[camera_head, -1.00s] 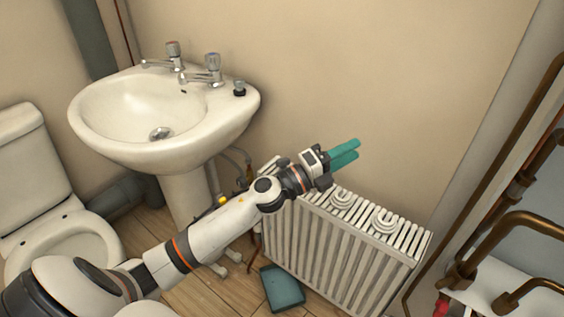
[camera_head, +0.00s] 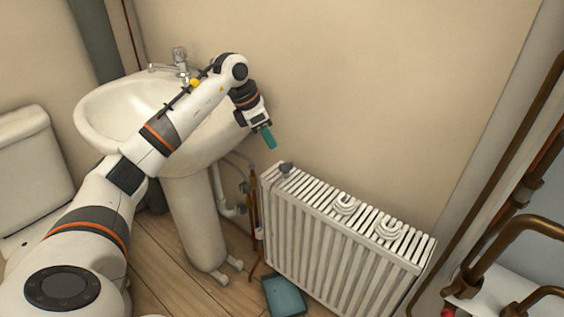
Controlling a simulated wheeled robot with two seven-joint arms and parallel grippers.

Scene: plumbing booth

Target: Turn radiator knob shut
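The white radiator (camera_head: 345,240) stands against the beige wall right of the sink. A small dark grey knob (camera_head: 286,168) sits at the radiator's top left end. My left gripper (camera_head: 267,137) points downward, above and slightly left of the knob and apart from it. Its teal fingers look close together from this angle, and the gap between them cannot be made out. Nothing shows in the fingers. My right gripper is out of view.
The white sink (camera_head: 105,108) on its pedestal stands behind my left arm. Two white coils (camera_head: 387,228) lie on the radiator top. A teal tray (camera_head: 284,297) lies on the floor. Copper pipes (camera_head: 500,190) run at the right. The toilet (camera_head: 28,160) is at the left.

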